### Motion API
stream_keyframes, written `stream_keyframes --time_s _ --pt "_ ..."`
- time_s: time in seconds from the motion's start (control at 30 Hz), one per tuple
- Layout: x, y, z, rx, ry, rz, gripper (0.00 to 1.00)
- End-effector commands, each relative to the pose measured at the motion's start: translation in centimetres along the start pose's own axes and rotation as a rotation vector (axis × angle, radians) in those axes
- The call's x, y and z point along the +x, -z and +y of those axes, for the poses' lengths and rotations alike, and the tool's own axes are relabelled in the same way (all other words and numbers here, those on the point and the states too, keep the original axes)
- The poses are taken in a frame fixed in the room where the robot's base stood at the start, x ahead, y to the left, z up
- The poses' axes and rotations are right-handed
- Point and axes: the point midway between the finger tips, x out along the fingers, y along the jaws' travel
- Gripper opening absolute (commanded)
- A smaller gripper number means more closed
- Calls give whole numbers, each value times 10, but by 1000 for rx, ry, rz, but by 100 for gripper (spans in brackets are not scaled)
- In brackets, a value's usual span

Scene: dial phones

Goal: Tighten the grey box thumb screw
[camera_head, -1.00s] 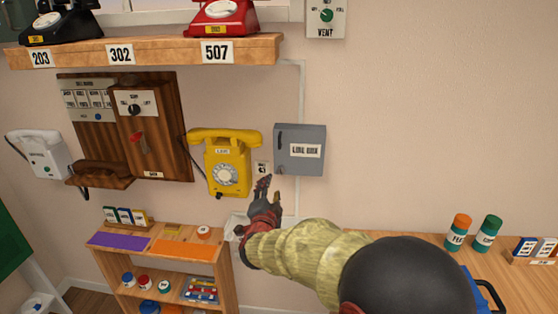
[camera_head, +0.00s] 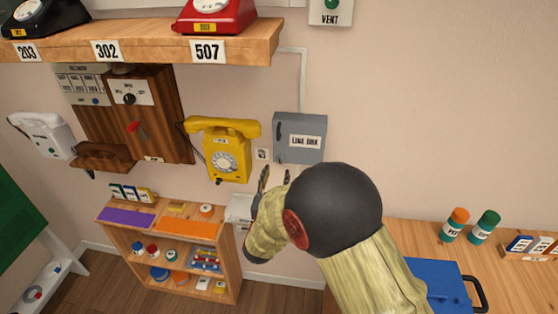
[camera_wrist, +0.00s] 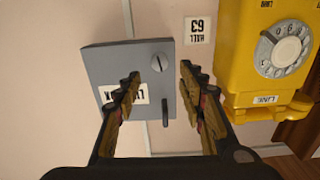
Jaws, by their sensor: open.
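The grey box (camera_head: 291,126), labelled "LINE BOX", is mounted on the wall right of the yellow phone. It appears upside down in the wrist view, where its grey door (camera_wrist: 110,67) faces me. The thumb screw (camera_wrist: 159,63) is a round grey head with a dark slot near the door's edge. A dark handle (camera_wrist: 166,112) is on the same side of the door. My gripper (camera_head: 275,177) is open and empty, just below the box in the head view. In the wrist view my gripper (camera_wrist: 160,74) has its fingertips either side of the screw's line, apparently short of it.
The yellow phone (camera_head: 226,145) hangs close to the left of the box, with a small wall tag (camera_head: 262,154) between them. A shelf (camera_head: 150,48) with phones is above. A wooden table (camera_head: 400,240) with a blue case and jars is at lower right.

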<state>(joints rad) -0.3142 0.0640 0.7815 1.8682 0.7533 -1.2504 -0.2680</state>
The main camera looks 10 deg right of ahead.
Motion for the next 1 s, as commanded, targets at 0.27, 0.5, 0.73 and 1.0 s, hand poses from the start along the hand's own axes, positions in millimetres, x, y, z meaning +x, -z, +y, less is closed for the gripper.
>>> stream_keyframes --time_s 0.27,0.5,0.73,1.0 --pt "39 -1 1 3 -3 0 40" --pt "68 0 1 2 -2 0 40" --pt "75 0 0 3 0 -1 40" --pt "75 0 0 3 0 -1 34"
